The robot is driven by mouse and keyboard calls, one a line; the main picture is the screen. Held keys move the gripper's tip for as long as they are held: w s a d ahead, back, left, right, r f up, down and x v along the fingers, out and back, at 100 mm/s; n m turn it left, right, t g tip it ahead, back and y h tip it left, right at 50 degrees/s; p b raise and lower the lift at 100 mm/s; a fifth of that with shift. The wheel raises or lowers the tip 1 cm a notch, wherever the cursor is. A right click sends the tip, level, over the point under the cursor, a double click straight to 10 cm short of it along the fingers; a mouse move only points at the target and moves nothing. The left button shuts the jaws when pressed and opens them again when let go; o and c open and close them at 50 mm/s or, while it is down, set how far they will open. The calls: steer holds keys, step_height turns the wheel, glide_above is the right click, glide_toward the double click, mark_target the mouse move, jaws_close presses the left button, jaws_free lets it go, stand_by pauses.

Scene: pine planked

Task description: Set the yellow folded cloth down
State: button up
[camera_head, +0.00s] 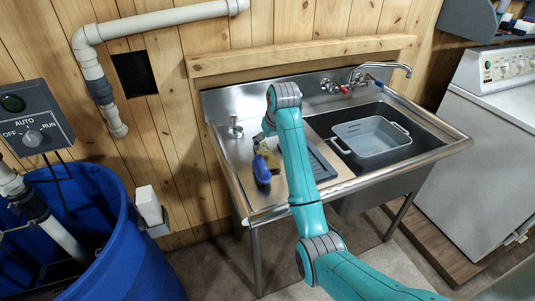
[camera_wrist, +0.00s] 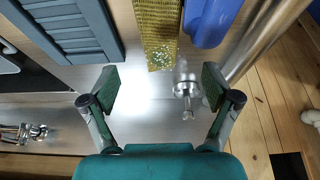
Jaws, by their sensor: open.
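A yellow cloth (camera_wrist: 157,30) with a woven texture and a pale speckled near end shows at the top of the wrist view. It appears to lie on the steel sink counter, and its far end is cut off by the frame edge. My gripper (camera_wrist: 160,88) is open and empty, its fingers apart, with bare steel between them. The cloth is ahead of the fingertips and apart from them. In the head view a small yellowish patch (camera_head: 271,144) shows beside my arm, partly hidden, and my gripper is mostly hidden there.
A blue item (camera_wrist: 207,20) lies right of the cloth, and a grey ribbed rack (camera_wrist: 72,28) left of it. A small metal fixture (camera_wrist: 187,88) stands near the right finger. The sink basin holds a grey tub (camera_head: 372,137). A blue barrel (camera_head: 125,250) stands left of the counter.

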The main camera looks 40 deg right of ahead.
mark_target(267, 153)
steer(key=shift+x, duration=3.95)
steer(key=shift+c, duration=0.2)
steer(key=c, duration=1.3)
step_height(267, 153, up, 9)
steer(key=shift+r, duration=0.55)
